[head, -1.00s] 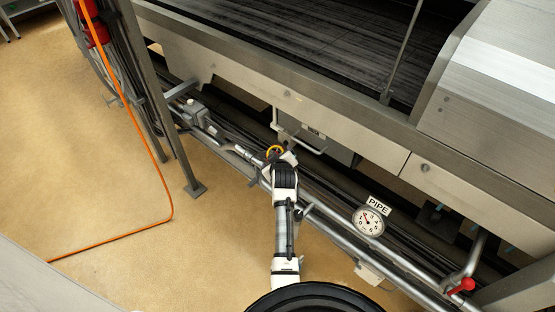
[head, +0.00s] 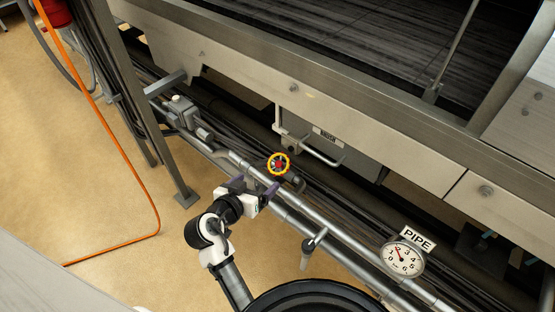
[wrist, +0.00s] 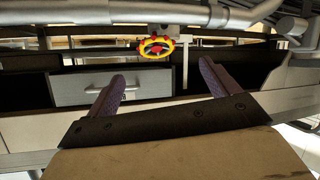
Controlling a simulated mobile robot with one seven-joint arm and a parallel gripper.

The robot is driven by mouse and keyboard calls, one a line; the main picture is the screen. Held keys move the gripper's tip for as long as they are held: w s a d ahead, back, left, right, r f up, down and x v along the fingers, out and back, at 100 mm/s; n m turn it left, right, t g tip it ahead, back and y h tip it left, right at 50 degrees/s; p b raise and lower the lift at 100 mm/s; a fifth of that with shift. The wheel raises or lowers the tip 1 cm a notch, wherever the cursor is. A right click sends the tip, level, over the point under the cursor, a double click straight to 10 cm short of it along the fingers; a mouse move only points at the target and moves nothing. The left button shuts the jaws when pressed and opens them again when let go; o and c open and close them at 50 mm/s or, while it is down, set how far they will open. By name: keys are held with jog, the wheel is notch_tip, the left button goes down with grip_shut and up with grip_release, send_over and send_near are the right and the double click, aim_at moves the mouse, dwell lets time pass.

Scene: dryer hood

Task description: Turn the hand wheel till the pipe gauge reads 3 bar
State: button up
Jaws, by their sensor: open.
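The hand wheel (head: 278,165) has a yellow rim and a red hub and sits on the pipework below the machine. It also shows in the wrist view (wrist: 156,47), beyond the fingertips. My gripper (head: 255,187) is open and empty, left of and below the wheel in the head view, apart from it. In the wrist view its two purple fingers (wrist: 162,73) are spread wide with nothing between them. The pipe gauge (head: 403,259) is a round white dial under a PIPE sign (head: 417,239). Its red needle points up and slightly left; the exact reading is too small to tell.
Metal pipes (head: 330,245) run diagonally under the machine, with a grey lever handle (head: 312,248) below the wheel. A grey box with a bar handle (head: 322,150) hangs behind the wheel. A steel leg (head: 150,130) stands at left. An orange hose (head: 140,180) crosses open floor.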

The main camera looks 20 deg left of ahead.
aim_at(278, 165)
jog(key=shift+m, duration=0.4)
jog(key=x, duration=0.4)
jog(key=p+x, duration=0.1)
jog(key=x, duration=0.3)
jog(key=p+x, duration=0.1)
jog(key=x, duration=0.4)
jog(key=shift+w+d+r, duration=0.1)
jog(key=shift+d+r, duration=0.1)
jog(key=shift+d, duration=0.2)
jog(key=shift+c, duration=0.4)
jog(key=c, duration=0.9)
jog(key=shift+r, duration=0.1)
